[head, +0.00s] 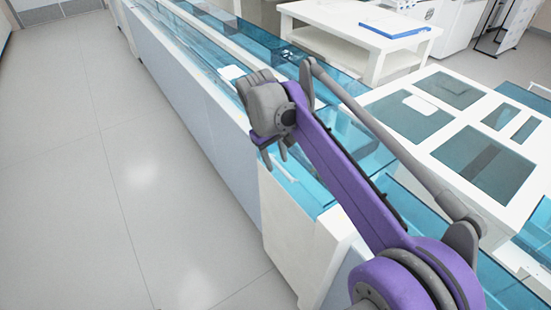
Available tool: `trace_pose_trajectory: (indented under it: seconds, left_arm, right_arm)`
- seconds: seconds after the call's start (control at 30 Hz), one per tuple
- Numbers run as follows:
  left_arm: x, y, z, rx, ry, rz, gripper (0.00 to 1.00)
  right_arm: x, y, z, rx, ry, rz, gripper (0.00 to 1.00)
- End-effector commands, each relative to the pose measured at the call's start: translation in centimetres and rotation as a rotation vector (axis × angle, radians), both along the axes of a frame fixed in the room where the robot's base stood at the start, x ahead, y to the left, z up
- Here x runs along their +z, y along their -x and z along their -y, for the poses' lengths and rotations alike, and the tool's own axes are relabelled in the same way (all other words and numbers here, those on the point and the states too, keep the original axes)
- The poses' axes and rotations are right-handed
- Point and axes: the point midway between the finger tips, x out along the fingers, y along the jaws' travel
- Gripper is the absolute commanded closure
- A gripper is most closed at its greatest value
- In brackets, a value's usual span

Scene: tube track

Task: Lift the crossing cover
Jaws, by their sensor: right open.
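A long white track with clear blue covers (205,50) runs from the upper left toward the lower right. A clear blue cover panel (318,192) with a small white handle-like bar (285,171) lies at the near end of this stretch; I cannot tell for sure that it is the crossing cover. My right gripper (274,153) is open, with its grey fingers pointing down just above and left of that bar. Contact between them does not show. My purple right arm hides part of the track behind it. My left gripper is not in view.
A white table with blue-tinted panels (490,165) stands at the right. A white bench (330,30) with a blue-edged board (394,29) is at the back. The grey floor (90,180) on the left is clear.

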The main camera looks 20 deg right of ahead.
Motion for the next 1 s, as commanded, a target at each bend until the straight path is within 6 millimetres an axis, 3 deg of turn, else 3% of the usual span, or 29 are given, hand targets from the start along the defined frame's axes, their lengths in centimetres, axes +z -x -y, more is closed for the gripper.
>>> trace_pose_trajectory:
  seconds: [0.13,0.37,0.4,1.0]
  left_arm:
    - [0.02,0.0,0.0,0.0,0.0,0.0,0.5]
    - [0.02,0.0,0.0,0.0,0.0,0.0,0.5]
    - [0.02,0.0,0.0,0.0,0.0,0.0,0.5]
    - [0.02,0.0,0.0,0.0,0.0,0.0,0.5]
  right_arm:
    - [0.04,0.0,-0.01,0.0,0.0,0.0,0.57]
    - [0.04,-0.01,-0.01,0.0,0.0,0.0,0.98]
    - [0.04,0.0,-0.02,0.0,0.0,0.0,1.0]
    - [0.05,0.0,-0.02,0.0,0.0,0.001,1.0]
